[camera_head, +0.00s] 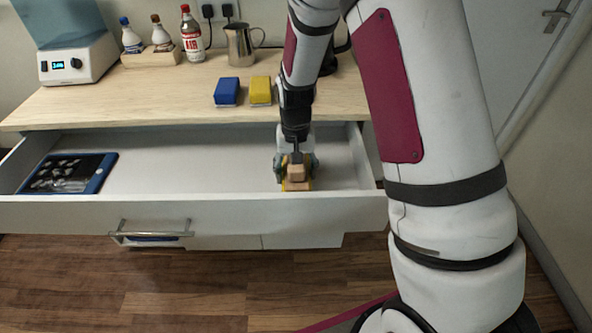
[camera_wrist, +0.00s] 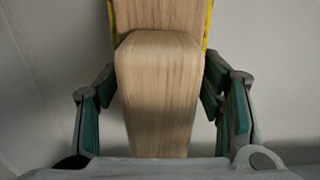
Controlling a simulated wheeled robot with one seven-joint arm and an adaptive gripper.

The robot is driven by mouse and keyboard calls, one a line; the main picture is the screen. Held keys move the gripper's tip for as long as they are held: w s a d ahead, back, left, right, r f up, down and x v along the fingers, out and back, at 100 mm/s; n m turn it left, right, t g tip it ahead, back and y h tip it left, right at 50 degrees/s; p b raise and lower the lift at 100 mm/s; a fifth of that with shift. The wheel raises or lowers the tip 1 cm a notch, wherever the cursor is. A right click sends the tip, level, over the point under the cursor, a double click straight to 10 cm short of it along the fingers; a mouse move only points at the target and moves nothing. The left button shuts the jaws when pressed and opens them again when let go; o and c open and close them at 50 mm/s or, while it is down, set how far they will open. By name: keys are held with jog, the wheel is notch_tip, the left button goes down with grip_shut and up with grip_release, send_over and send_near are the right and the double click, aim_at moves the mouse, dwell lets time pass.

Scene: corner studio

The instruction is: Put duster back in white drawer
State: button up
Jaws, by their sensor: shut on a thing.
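The white drawer (camera_head: 190,212) is pulled out below the wooden counter. My gripper (camera_head: 296,168) is down inside its right part, over the duster (camera_head: 297,185), which has a wooden handle and a yellow edge. In the wrist view my gripper (camera_wrist: 162,110) has its green-padded fingers on both sides of the duster's wooden handle (camera_wrist: 158,85), shut on it. The duster is low in the drawer; whether it touches the drawer floor I cannot tell. Its underside is hidden.
A blue-edged tray (camera_head: 70,173) lies at the drawer's left end; the drawer's middle is clear. Bottles, a metal jug (camera_head: 240,45) and a white appliance (camera_head: 75,58) stand behind.

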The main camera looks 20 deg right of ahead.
jog(key=shift+f, duration=0.5)
jog(key=o, duration=1.9)
jog(key=shift+r, duration=0.1)
